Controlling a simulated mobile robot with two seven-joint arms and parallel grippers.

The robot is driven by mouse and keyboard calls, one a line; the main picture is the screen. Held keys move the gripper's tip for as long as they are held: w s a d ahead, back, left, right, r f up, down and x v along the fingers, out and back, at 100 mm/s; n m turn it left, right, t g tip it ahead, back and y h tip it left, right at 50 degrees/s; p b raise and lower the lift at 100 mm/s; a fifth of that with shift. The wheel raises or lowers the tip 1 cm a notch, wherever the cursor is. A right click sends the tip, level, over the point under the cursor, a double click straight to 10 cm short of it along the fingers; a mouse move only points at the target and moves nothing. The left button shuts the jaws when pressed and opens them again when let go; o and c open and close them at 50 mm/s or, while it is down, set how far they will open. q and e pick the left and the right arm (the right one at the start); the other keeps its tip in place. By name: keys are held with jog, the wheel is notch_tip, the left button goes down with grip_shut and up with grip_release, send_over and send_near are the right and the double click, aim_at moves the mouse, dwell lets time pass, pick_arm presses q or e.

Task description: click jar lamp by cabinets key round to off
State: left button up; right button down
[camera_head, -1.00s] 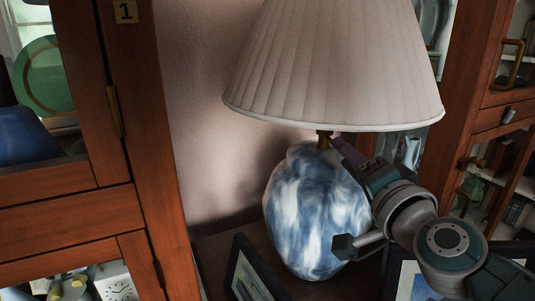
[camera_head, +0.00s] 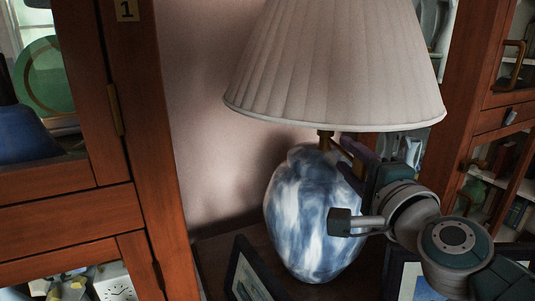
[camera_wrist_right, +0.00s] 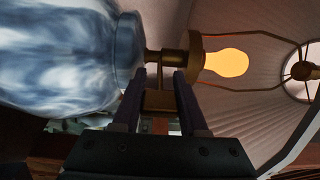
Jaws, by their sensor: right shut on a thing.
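The jar lamp has a blue-and-white marbled jar body (camera_head: 310,215) and a pleated cream shade (camera_head: 335,65). It stands upright between the cabinets. In the right wrist view the jar (camera_wrist_right: 60,55) lies at the left, with the brass neck and socket (camera_wrist_right: 185,57) beside it. A yellow-orange bulb (camera_wrist_right: 227,62) shows under the shade; the shade's outside looks dim. My right gripper (camera_head: 348,155) is below the shade, right of the neck. Its two dark fingers (camera_wrist_right: 160,100) are shut on the brass key (camera_wrist_right: 160,99). My left gripper is out of view.
A wooden cabinet (camera_head: 160,190) stands close on the left and another (camera_head: 460,90) on the right, behind my right arm. A dark picture frame (camera_head: 240,270) leans at the jar's front left. Another frame (camera_head: 395,275) stands below my arm.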

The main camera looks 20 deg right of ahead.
dwell(0.3)
jog(key=shift+c, duration=2.2)
grip_release()
jog(key=shift+s, duration=0.1)
jog(key=shift+s+a, duration=0.1)
jog(key=shift+s, duration=0.3)
jog(key=s, duration=0.3)
jog(key=s+a, duration=0.1)
jog(key=s, duration=0.5)
jog(key=shift+a+p, duration=0.3)
jog(key=shift+a, duration=0.05)
jog(key=shift+w, duration=0.1)
